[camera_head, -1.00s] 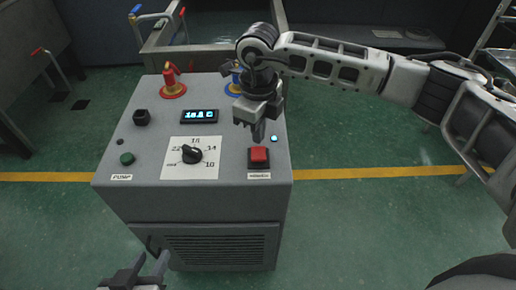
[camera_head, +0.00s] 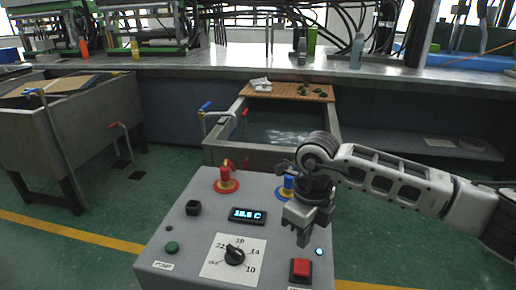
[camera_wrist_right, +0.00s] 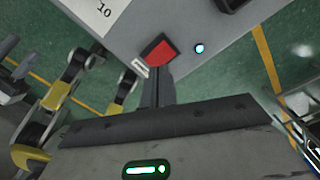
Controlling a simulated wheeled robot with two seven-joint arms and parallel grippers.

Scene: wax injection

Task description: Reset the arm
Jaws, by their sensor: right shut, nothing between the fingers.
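My right gripper (camera_head: 303,238) is shut and empty, pointing down over the front right of the grey control panel (camera_head: 190,240). In the head view its tips appear just behind the red square button (camera_head: 301,268). In the right wrist view the closed fingers (camera_wrist_right: 158,85) overlap the lower edge of that button (camera_wrist_right: 158,49); I cannot tell whether they touch it. A lit blue indicator (camera_head: 320,251) is beside the button. My left gripper is outside the head view; grey parts at the left edge of the wrist view are too unclear to judge.
The panel also has a black dial (camera_head: 235,256), a lit display (camera_head: 248,216), a green button (camera_head: 172,247), a red valve (camera_head: 226,180) and a blue valve (camera_head: 287,187). Behind it stand a water tank (camera_head: 270,153) and a long workbench (camera_head: 230,62). Green floor is open at left.

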